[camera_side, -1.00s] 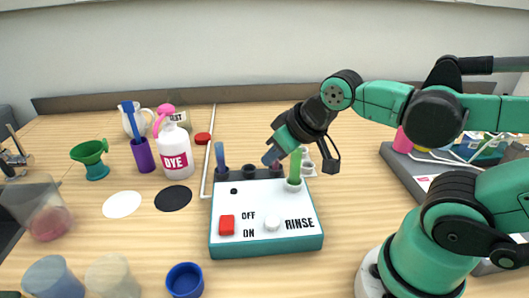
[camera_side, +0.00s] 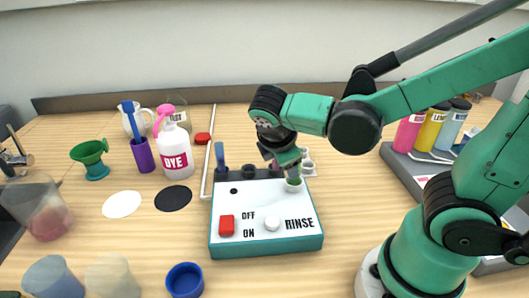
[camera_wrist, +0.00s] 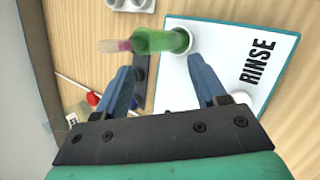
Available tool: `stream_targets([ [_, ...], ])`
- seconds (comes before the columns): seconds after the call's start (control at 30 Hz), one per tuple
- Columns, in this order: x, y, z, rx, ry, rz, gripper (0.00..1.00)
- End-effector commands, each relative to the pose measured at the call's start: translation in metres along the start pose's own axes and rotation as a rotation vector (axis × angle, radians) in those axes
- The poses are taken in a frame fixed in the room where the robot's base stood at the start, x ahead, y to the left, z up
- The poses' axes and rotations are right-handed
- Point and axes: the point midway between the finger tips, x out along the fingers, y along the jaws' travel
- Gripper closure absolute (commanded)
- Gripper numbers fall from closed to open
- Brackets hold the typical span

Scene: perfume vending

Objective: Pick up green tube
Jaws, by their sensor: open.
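The green tube (camera_side: 294,180) stands in a white round holder (camera_side: 292,187) at the back right of the white rinse box (camera_side: 265,215). In the side view my gripper hides its upper part. The wrist view shows the green tube (camera_wrist: 155,41) just beyond my fingertips, with a pink piece (camera_wrist: 114,46) at its left end; I cannot tell if that belongs to it. My gripper (camera_wrist: 160,66) is open and empty, its blue fingers spread to either side below the tube in that view. In the side view my gripper (camera_side: 290,163) is right above the holder.
A blue tube (camera_side: 220,155) stands at the box's back left. A white holder (camera_side: 307,163) is close behind the green tube. The dye bottle (camera_side: 175,150) and purple cup (camera_side: 143,155) stand left. A grey tray with bottles (camera_side: 410,130) is at right.

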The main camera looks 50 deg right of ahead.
Motion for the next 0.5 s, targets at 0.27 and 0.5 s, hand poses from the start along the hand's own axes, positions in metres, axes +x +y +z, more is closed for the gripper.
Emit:
stream_targets([
  [0.27, -0.005, 0.0047, 0.0047, -0.506, -0.419, 0.0, 0.35],
  [0.5, -0.0055, 0.0034, 0.0088, -0.621, -0.545, -0.031, 0.35],
])
